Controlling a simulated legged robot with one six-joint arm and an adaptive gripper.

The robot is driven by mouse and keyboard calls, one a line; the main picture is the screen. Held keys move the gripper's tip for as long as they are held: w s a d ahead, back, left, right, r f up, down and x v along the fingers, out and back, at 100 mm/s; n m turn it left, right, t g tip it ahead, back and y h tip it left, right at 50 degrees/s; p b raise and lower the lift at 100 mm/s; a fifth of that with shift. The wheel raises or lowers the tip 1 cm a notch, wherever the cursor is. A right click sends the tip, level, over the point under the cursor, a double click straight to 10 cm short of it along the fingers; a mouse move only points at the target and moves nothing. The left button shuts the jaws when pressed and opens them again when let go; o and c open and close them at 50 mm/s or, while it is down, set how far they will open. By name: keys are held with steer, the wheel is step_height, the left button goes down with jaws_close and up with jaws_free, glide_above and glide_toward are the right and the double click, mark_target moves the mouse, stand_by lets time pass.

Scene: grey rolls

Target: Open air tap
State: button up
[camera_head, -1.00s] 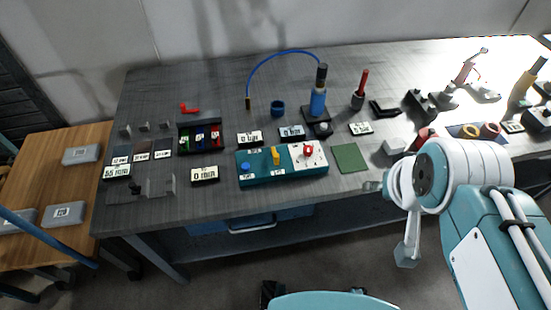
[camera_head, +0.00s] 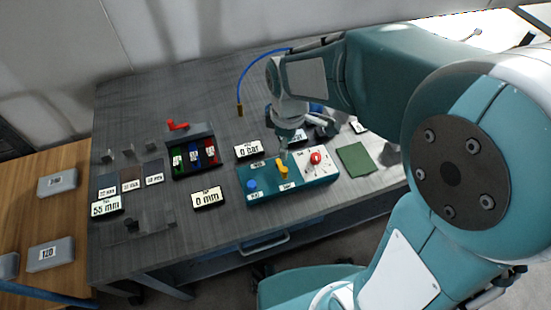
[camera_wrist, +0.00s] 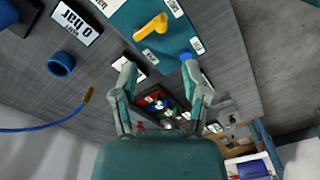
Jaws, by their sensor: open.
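A teal control box (camera_head: 318,178) stands on the bench with a yellow tap lever (camera_head: 282,170) on its top, a blue knob (camera_head: 252,185) to the left and a red knob (camera_head: 316,158) on a white plate to the right. My gripper (camera_head: 287,145) is above the box, close behind the yellow lever. In the wrist view my gripper (camera_wrist: 156,65) has its two fingers spread and empty. The yellow lever (camera_wrist: 151,27) lies ahead of the gap between the fingertips, and the blue knob (camera_wrist: 185,55) shows beside the right fingertip. Contact with the lever cannot be told.
A gauge reading 0 bar (camera_head: 249,150) stands behind the box. A 0 mm display (camera_head: 208,197) is left of it. A rack with green, blue and red parts (camera_head: 193,155) stands further left. A green mat (camera_head: 355,158) lies right of the box. A blue hose (camera_head: 250,75) curves behind.

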mark_target(284, 169)
steer(key=shift+a+f, duration=0.15)
steer(key=shift+f, duration=0.1)
step_height(284, 169, down, 10)
steer(key=shift+f, duration=0.15)
jaws_close()
